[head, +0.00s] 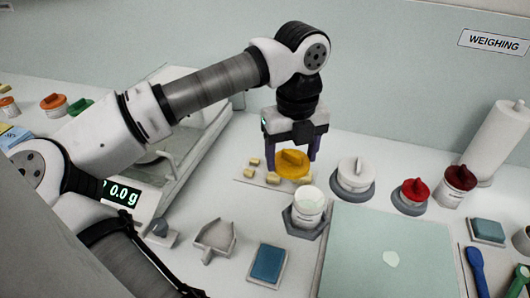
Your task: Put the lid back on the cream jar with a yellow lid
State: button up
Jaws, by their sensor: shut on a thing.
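The yellow lid (293,165) is round with a raised grip bar on top. My gripper (291,158) points down with its two purple fingers around the lid and is shut on it. The lid shows against a pale flat plate (246,178); I cannot tell whether it touches the plate or hangs above it. The cream jar (308,212) stands upright and uncovered in a grey holder (303,233), in front and slightly right of the lid. Pale cream shows at its mouth. The lid and jar are apart.
Several small yellow blocks (248,173) lie around the lid. A white-lidded jar (354,175), red-lidded jar (412,193) and dark-red-lidded jar (457,184) stand to the right. A pale green mat (350,255) lies front right. A scoop (215,238) and blue pad (267,263) lie front left.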

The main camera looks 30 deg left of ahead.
jog(key=shift+w+d+f+m+b, duration=0.1)
jog(key=shift+d+f+m+b, duration=0.3)
jog(key=shift+d+f+b, duration=0.6)
jog(key=shift+w+d+f+m+b, duration=0.1)
jog(key=shift+d+f+m+b, duration=0.45)
jog(key=shift+f, duration=0.75)
jog(key=shift+w+d+f+m+b, duration=0.1)
jog(key=shift+d+f+m+b, duration=0.15)
jog(key=shift+d+f+b, duration=0.8)
jog(key=shift+a+f, duration=0.1)
jog(key=shift+a, duration=0.05)
jog(key=shift+b, duration=0.5)
jog(key=shift+f+b, duration=0.65)
jog(key=shift+b, duration=0.6)
dwell(0.5)
jog(key=o, duration=1.2)
jog(key=shift+c, duration=0.2)
jog(key=shift+r, duration=0.2)
